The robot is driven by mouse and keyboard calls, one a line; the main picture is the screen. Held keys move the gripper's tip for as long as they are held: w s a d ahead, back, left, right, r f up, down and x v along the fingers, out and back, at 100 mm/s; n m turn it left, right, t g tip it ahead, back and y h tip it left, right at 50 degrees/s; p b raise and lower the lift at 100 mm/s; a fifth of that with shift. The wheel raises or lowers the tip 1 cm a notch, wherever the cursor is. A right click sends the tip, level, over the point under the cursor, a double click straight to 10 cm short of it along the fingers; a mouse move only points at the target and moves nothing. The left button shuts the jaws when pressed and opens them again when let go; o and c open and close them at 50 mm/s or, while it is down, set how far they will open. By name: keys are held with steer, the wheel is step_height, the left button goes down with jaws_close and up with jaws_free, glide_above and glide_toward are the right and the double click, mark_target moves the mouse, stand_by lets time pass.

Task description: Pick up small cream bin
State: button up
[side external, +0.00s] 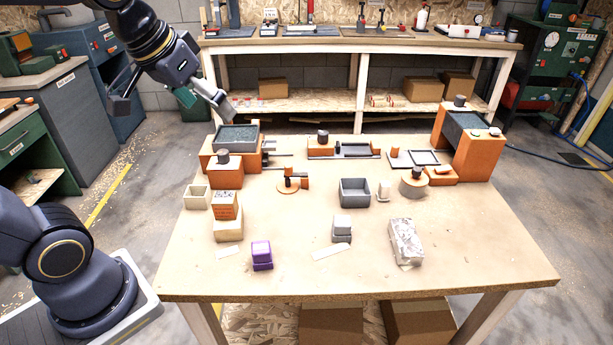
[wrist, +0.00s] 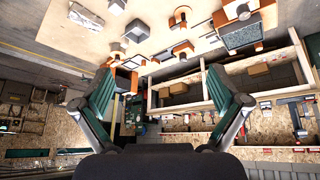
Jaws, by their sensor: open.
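The small cream bin (side external: 197,196) is a little open-topped square box. I cannot make the bin out in the wrist view. My gripper (side external: 168,99) is open and raised in the air, above and behind the bin, near the table's back left corner. Its two spread fingers also show in the wrist view (wrist: 157,78), with nothing held between them.
An orange stand with a dark tray (side external: 237,137) and an orange block (side external: 226,176) rise behind the bin. A cream block (side external: 229,229) is in front and right. A larger grey bin (side external: 355,192) stands mid-table.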

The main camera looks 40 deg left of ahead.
steer(key=w+a+f+n+g, duration=0.2)
steer(key=w+a+f, duration=0.1)
steer(key=w+a, duration=0.4)
steer(key=n+g, duration=0.4)
steer(key=n, duration=0.1)
glide_above(198, 195)
steer(key=s+d, duration=0.1)
steer(key=d, duration=0.1)
step_height(198, 195, down, 19)
steer(key=shift+h, duration=0.3)
steer(key=f, duration=1)
steer(key=shift+s+a, duration=0.15)
steer(key=shift+a, duration=0.05)
steer(key=shift+d+f, duration=0.2)
steer(key=shift+f, duration=1.35)
steer(key=shift+d+f, duration=0.15)
steer(key=shift+f, duration=1.35)
steer(key=c, duration=1)
steer(key=shift+r, duration=0.1)
steer(key=shift+c, duration=0.2)
